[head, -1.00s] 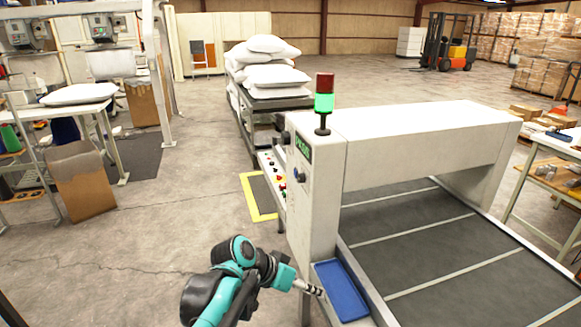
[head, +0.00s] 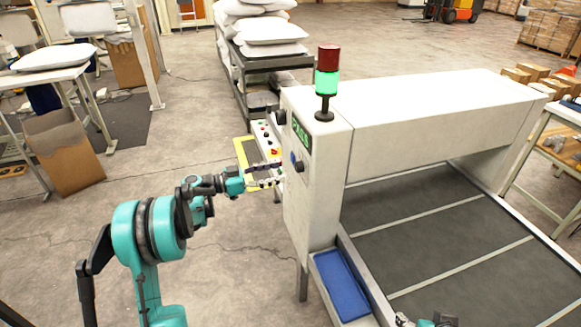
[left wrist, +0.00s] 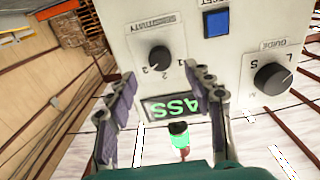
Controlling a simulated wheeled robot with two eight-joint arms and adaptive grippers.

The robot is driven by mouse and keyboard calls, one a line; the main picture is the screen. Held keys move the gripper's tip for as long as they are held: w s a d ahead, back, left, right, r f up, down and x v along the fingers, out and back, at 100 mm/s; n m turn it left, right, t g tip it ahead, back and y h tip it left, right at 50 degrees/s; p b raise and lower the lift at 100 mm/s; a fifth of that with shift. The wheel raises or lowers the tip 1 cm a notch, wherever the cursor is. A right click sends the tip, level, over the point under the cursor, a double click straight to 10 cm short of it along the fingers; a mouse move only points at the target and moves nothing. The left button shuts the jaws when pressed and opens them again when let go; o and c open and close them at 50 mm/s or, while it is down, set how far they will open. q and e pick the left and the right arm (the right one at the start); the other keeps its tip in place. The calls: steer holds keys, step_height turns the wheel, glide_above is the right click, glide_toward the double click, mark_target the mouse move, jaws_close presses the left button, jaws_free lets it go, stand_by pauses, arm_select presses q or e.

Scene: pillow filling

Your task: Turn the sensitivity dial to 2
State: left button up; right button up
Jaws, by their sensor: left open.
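The sensitivity dial (left wrist: 160,58) is a round dark knob on the machine's white panel (left wrist: 116,37), upside down in the left wrist view, with small numerals around it. I cannot read its pointer for certain. In the head view a dark knob (head: 299,167) below the green sign appears to be this dial. My left gripper (head: 277,174) is open beside the panel. In the left wrist view its two fingers (left wrist: 160,78) stand apart, either side of the dial's line; contact is not visible. Part of my right gripper (head: 418,321) shows at the bottom edge, mostly cut off.
Near the dial are a blue reset button (left wrist: 216,22), a guide dial (left wrist: 272,77) and a lit PASS display (left wrist: 178,108). A red-green signal light (head: 327,80) tops the machine. A blue tray (head: 340,285) and grey conveyor (head: 445,235) lie right.

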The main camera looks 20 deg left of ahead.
mark_target(296, 168)
arm_select(q)
steer(key=b+x, duration=0.1)
steer(key=x, duration=0.5)
steer(key=c, duration=1.2)
